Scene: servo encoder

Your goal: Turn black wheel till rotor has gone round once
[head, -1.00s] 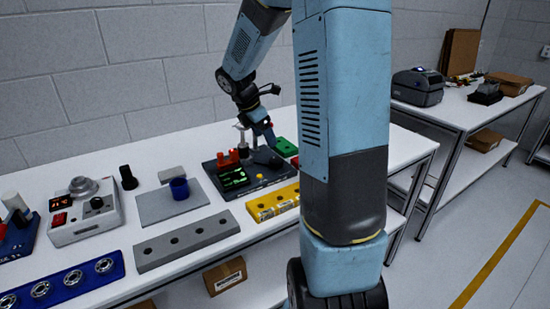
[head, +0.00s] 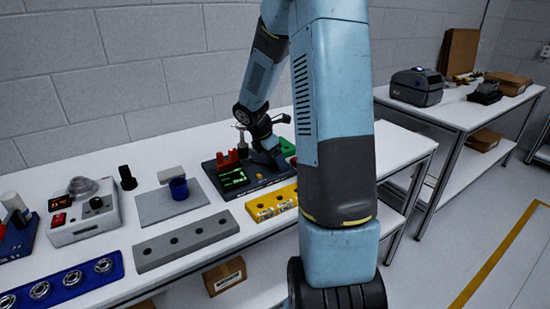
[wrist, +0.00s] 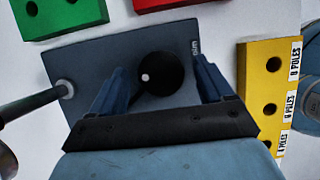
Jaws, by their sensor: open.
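The black wheel (wrist: 160,75), round with a small pale spot near its middle, sits on a dark grey base plate (wrist: 85,55) in the wrist view. My gripper (wrist: 160,80) is open, with one blue finger on each side of the wheel; I cannot tell whether they touch it. In the head view my gripper (head: 268,158) is over the right part of the dark base (head: 254,187) and hides the wheel. A green-lit display (head: 233,178) is on the left of that base. I cannot make out the rotor.
A yellow block with holes (head: 272,203) lies in front of the base, and it also shows in the wrist view (wrist: 261,85). A green block (wrist: 60,14) and a red block (wrist: 160,3) lie nearby. A metal post (wrist: 65,88) stands at the base's edge.

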